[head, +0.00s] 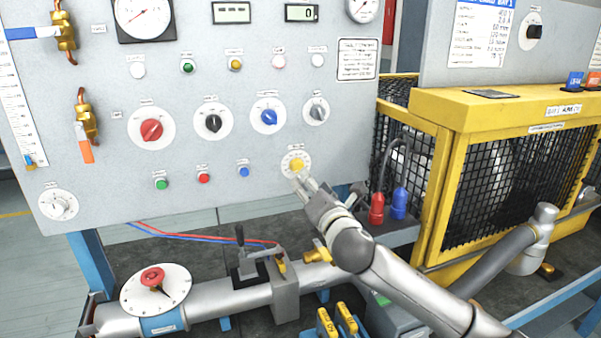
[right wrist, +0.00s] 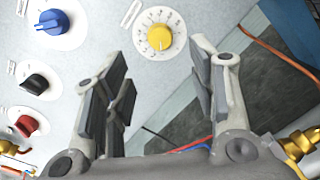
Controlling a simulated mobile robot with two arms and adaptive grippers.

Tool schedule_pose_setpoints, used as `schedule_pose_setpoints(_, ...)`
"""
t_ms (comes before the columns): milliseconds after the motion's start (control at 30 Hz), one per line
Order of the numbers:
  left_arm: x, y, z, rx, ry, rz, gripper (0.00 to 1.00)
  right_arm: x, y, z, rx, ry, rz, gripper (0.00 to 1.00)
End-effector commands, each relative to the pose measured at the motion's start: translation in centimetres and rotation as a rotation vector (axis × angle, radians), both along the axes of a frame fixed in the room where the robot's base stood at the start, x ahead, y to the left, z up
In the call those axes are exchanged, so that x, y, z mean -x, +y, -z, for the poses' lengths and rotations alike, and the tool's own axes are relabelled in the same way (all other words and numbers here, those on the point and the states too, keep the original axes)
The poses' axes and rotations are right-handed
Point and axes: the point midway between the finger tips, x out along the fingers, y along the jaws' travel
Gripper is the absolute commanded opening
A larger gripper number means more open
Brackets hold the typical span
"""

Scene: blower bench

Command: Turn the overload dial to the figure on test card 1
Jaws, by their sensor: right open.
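A dial with a yellow knob and a white numbered face (head: 296,164) is low on the grey panel; its label is too small to read. In the right wrist view the yellow-knobbed dial (right wrist: 160,37) sits ahead of the fingers, its figures too small to read surely. My right gripper (head: 306,182) is just below it in the head view, open and empty; its spread fingers also show in the right wrist view (right wrist: 158,75), apart from the knob. A test card (head: 480,32) headed for bay 1 hangs at the upper right, its overload figure not legible. My left gripper is out of view.
Red (head: 152,131), black (head: 212,123), blue (head: 269,118) and grey (head: 318,110) knobs stand above the yellow one. Small push buttons lie to its left. Red and blue plugs (head: 377,208) and a yellow mesh guard (head: 490,170) are to the right, pipework (head: 240,298) below.

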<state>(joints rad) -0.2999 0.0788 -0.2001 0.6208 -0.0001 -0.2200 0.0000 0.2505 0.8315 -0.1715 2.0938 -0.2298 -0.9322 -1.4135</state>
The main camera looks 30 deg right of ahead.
Motion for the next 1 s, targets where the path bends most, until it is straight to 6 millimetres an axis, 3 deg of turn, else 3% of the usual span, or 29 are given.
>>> schedule_pose_setpoints(600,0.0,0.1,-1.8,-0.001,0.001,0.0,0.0,-8.1,-2.5,-0.2,-0.006,-0.002,0.0,0.52)
schedule_pose_setpoints(1000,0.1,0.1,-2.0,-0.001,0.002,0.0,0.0,-9.3,-2.9,-0.1,-0.006,-0.002,-0.001,0.52)
